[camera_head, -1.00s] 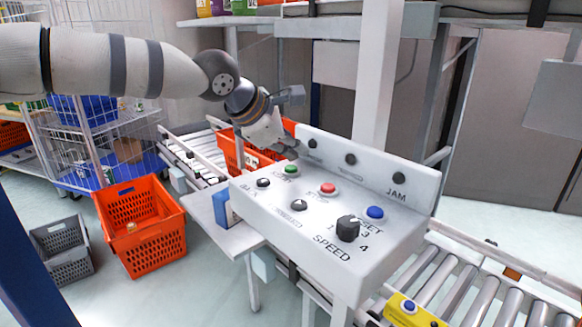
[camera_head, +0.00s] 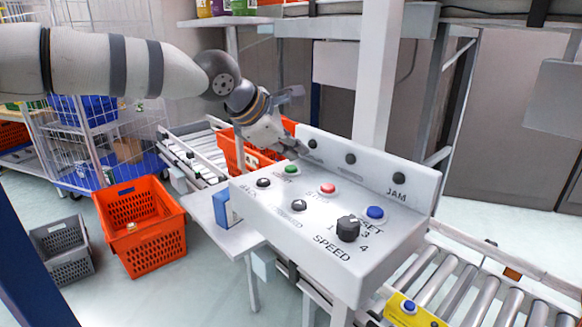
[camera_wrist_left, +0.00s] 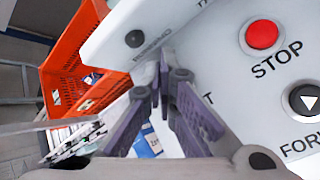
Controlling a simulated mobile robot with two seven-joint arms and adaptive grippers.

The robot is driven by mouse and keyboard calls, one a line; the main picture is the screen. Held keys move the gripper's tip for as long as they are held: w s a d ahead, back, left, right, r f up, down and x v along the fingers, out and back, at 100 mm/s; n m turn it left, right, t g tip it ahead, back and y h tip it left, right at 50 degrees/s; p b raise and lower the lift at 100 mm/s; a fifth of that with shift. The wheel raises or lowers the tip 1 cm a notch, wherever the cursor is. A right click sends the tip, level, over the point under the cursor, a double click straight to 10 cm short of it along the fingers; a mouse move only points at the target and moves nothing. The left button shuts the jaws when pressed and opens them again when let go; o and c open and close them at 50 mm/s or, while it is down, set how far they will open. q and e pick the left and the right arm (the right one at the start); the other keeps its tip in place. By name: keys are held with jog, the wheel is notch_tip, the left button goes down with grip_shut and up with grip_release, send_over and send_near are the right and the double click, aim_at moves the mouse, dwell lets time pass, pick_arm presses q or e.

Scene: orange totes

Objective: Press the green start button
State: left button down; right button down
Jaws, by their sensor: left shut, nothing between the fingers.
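The green start button (camera_head: 291,169) sits on the sloped top of the white control panel (camera_head: 270,203), near its far left corner. My left gripper (camera_head: 306,157) is shut and empty, just behind and to the right of the button in the head view. I cannot tell whether its tips touch the panel. In the left wrist view, the closed fingers (camera_wrist_left: 165,72) lie over the panel beside the red stop button (camera_wrist_left: 262,34). The green button does not show there, and only the end of its label is visible. My right gripper is not in view.
The panel also carries a red button (camera_head: 328,188), a blue button (camera_head: 375,212) and a speed knob (camera_head: 347,229). Its raised back wall has several dark knobs. An orange tote (camera_head: 232,150) stands on rollers behind; another orange tote (camera_head: 140,228) is on the floor.

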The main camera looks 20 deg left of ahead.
pick_arm(q)
jog(key=shift+f, duration=0.2)
jog(key=shift+f, duration=0.2)
